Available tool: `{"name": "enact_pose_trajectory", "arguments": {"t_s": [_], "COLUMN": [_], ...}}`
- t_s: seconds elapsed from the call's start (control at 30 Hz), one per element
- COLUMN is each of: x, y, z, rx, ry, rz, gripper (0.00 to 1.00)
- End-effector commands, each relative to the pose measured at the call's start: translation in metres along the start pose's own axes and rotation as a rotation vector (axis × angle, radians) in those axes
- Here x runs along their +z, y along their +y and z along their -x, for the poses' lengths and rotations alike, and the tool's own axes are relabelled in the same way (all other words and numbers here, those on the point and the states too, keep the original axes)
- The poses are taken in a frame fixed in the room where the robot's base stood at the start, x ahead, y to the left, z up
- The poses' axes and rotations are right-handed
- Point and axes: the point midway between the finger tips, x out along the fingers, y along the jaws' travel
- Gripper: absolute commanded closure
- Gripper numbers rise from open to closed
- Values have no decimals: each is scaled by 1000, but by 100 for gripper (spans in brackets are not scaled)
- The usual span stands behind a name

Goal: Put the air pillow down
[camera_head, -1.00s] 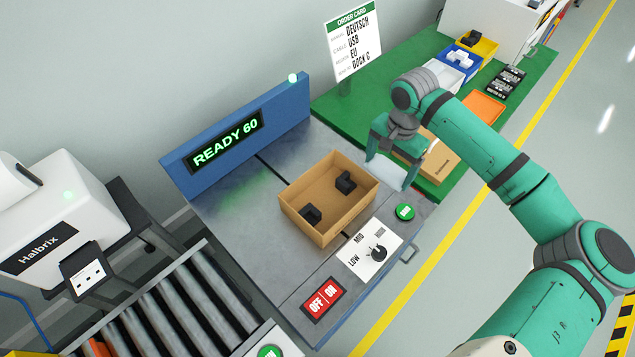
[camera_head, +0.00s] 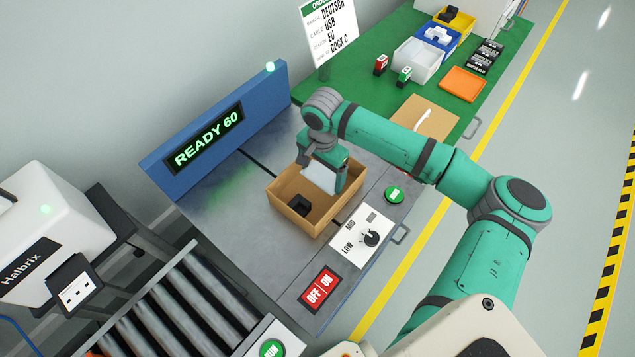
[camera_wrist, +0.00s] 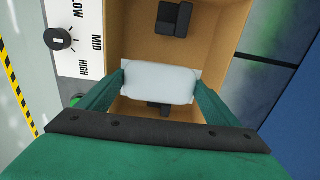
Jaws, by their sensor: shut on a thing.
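The air pillow (camera_head: 320,176) is pale white and sits between the fingers of my gripper (camera_head: 322,172), over the far right part of the open cardboard box (camera_head: 317,226). In the wrist view the pillow (camera_wrist: 160,83) is pinched at both short ends by my gripper (camera_wrist: 160,88). A black part (camera_head: 299,204) sits in the box's near left corner. The wrist view shows two black parts in the box, one (camera_wrist: 174,18) clear of the pillow, one partly hidden by it.
The blue panel (camera_head: 213,130) reading READY 60 stands behind the station. A control plate with a knob (camera_head: 371,237), a green button (camera_head: 393,194) and a red OFF/ON switch (camera_head: 320,289) lie near the box. The green table (camera_head: 375,97) holds bins and a flat cardboard piece (camera_head: 425,118).

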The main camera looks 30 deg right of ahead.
Motion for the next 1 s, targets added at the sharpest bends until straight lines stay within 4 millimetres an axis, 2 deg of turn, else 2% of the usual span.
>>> {"name": "enact_pose_trajectory", "arguments": {"t_s": [0.27, 0.5, 1.0], "x": [9, 10, 10], "y": [-6, -6, -7], "z": [-15, -45, -52], "rx": [1, 1, 0], "ry": [-1, 0, 0], "rz": [-2, -3, -3], "gripper": [36, 36, 36]}}
